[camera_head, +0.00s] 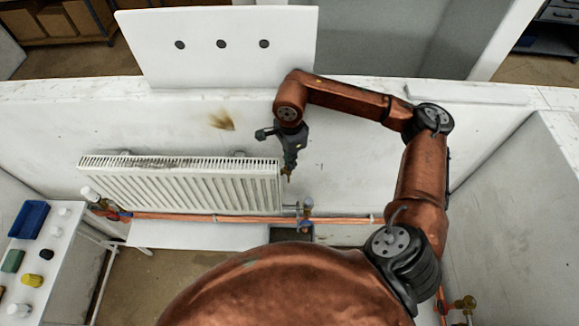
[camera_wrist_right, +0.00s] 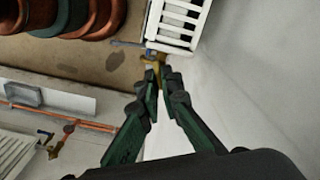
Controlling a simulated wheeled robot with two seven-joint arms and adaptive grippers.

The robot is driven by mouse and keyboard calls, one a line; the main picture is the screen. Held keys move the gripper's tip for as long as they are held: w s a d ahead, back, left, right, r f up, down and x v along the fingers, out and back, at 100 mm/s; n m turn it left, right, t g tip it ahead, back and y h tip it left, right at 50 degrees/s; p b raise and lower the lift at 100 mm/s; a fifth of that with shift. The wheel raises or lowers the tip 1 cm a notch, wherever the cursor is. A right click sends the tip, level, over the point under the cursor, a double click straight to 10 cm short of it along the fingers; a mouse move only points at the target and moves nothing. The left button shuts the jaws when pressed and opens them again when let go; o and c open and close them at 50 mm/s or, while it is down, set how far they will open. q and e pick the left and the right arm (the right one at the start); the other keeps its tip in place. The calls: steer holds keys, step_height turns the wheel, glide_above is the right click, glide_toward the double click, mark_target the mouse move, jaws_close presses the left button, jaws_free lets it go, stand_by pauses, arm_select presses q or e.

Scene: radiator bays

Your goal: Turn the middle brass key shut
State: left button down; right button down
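In the head view, the middle valve (camera_head: 307,205) sits on the copper pipe by the lower right corner of the radiator (camera_head: 190,185). It shows blue and brass parts, but its key is too small to read. My right gripper (camera_head: 287,176) points down above and slightly left of this valve, in front of the wall. In the right wrist view, the fingertips (camera_wrist_right: 159,80) are close together, and a brass-coloured piece (camera_wrist_right: 153,57) shows at their tips beside a white radiator end (camera_wrist_right: 182,20). I cannot tell whether they grip it. My left gripper is out of view.
Another brass valve (camera_head: 465,303) is at the lower right by a partition (camera_head: 520,190). A white-capped valve (camera_head: 92,195) is at the radiator's left. A white bench (camera_head: 62,245) holds small coloured items. A white panel (camera_head: 215,62) with three dark dots stands behind the wall.

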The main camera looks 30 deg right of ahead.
steer(key=m+b, duration=0.2)
steer(key=m, duration=0.1)
steer(key=shift+b, duration=0.3)
steer(key=shift+m+b, duration=0.75)
steer(key=shift+m, duration=0.65)
steer(key=shift+r, duration=0.1)
steer(key=c, duration=2.4)
jaws_free()
steer(key=shift+s, duration=0.1)
step_height(320, 180, up, 12)
steer(key=shift+a, duration=0.1)
